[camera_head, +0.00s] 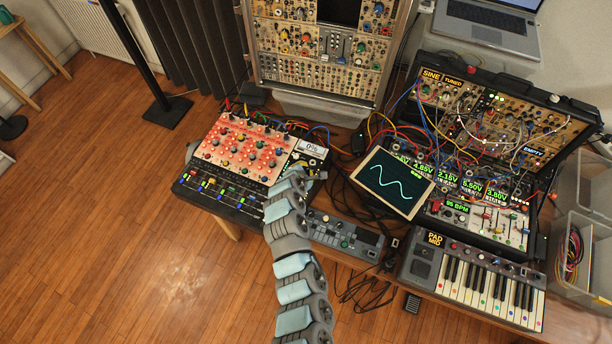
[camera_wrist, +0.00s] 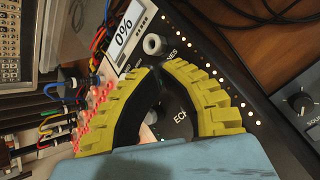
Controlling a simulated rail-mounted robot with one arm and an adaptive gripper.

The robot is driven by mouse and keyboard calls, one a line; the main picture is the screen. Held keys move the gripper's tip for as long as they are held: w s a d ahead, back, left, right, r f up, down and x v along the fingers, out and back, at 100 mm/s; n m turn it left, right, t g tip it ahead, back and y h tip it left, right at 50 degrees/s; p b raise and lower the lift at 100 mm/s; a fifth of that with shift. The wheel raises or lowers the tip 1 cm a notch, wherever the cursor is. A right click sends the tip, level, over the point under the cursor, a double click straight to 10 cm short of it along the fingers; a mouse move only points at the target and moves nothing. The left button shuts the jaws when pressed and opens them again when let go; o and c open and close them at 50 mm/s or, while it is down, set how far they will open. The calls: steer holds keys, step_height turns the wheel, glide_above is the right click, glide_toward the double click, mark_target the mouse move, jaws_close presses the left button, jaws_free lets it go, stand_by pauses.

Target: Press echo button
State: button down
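The red-lit mixer panel (camera_head: 240,150) stands on the left end of the desk, with a small 0% display (camera_head: 311,149) at its upper right corner. My gripper (camera_head: 300,172) is over this right end of the mixer and hides part of it. In the wrist view, my gripper (camera_wrist: 157,69) has yellow ribbed fingers that arch together, their tips close to each other with nothing seen held.
A white knob (camera_wrist: 155,45) sits just beyond my fingertips, beside the display (camera_wrist: 123,33). A tilted oscilloscope screen (camera_head: 394,183), a small grey device (camera_head: 345,236) and a keyboard (camera_head: 475,283) lie to the right. Patch cables (camera_head: 385,130) cross the modules.

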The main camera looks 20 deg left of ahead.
step_height(320, 180, up, 6)
steer(key=p, duration=0.4)
stand_by(0.3)
stand_by(0.4)
